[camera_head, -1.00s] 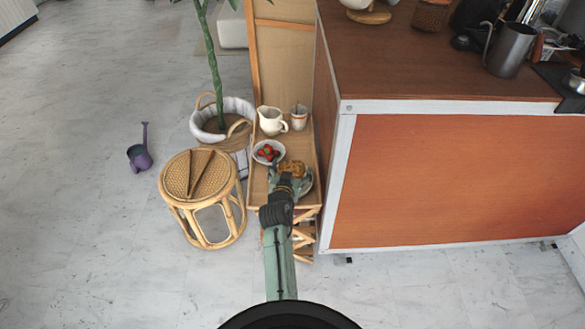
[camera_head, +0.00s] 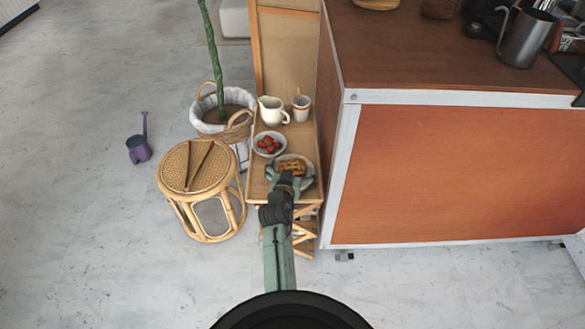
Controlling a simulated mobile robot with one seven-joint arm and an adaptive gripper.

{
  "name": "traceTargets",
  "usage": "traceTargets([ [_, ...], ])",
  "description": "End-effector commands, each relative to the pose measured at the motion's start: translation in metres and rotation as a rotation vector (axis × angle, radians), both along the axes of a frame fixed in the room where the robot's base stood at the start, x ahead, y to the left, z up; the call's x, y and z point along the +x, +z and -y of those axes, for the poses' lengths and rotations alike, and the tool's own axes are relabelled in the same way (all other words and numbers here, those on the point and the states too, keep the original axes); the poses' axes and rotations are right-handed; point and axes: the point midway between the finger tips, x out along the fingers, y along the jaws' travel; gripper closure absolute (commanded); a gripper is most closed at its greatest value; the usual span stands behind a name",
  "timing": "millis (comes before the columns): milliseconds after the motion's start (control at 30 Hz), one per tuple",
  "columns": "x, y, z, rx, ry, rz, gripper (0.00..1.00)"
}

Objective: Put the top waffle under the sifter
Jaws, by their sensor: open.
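The golden-brown waffles (camera_head: 292,166) lie on a grey plate (camera_head: 309,178) at the near end of a narrow wooden stand. At this size I cannot separate the top waffle from those below. My gripper (camera_head: 284,178) is open at the near side of the plate, close to the waffles, and covers part of the plate. I cannot tell whether it touches a waffle. I cannot make out a sifter in this view.
On the same stand (camera_head: 256,186) are a bowl of strawberries (camera_head: 268,144), a cream pitcher (camera_head: 272,111) and a cup (camera_head: 301,107). The orange counter (camera_head: 440,175) rises close on the right. A rattan stool (camera_head: 203,190) stands left.

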Motion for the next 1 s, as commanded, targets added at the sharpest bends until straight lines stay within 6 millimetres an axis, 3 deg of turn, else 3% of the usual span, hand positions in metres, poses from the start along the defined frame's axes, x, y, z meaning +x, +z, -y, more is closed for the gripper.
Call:
traceTargets([
  [267, -0.001, -0.002, 0.0, 0.0, 0.0, -0.001, 0.0],
  [733, -0.078, 0.031, -0.014, 0.001, 0.001, -0.001, 0.0],
  [1000, -0.098, 0.04, -0.018, 0.0, 0.0, 0.0, 0.0],
])
